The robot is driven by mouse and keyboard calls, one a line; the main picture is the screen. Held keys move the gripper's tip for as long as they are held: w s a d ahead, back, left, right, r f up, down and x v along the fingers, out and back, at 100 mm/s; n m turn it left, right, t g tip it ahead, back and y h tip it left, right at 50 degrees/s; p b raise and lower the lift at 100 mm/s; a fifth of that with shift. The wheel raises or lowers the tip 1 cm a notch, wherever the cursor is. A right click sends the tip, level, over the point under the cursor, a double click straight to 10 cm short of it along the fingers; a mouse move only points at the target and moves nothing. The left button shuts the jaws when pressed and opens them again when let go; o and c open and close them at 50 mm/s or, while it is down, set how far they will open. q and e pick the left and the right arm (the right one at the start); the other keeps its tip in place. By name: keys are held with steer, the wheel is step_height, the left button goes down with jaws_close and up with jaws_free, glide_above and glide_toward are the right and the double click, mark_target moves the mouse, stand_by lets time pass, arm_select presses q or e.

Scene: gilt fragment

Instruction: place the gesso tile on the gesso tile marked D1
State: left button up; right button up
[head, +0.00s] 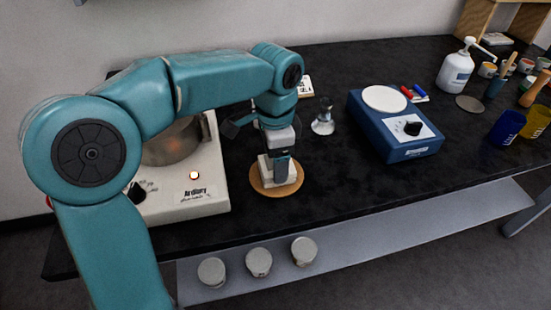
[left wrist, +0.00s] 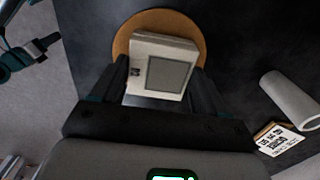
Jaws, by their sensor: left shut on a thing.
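My left gripper (head: 279,160) points down over the round wooden board (head: 256,188) and is shut on a pale gesso tile (left wrist: 143,88). Pale tile material (head: 264,170) shows at the fingertips in the head view, low over the board. A second pale edge shows behind the held tile in the wrist view; I cannot tell whether the two touch. No D1 mark is readable.
A cream hot plate (head: 205,202) with a metal pot stands left of the board. A small glass lamp (head: 323,122) and a printed card (head: 306,86) are behind it. A blue device (head: 405,146) stands to the right. Black table between is clear. Lidded jars (head: 259,262) sit below.

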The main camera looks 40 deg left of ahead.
arm_select(q)
steer(key=shift+s+d+r, duration=0.1)
steer(key=shift+s, duration=0.05)
steer(key=shift+f, duration=0.2)
steer(key=o, duration=1.1)
steer(key=shift+r, duration=0.1)
step_height(320, 180, up, 12)
steer(key=p, duration=0.3)
steer(key=shift+r, duration=0.1)
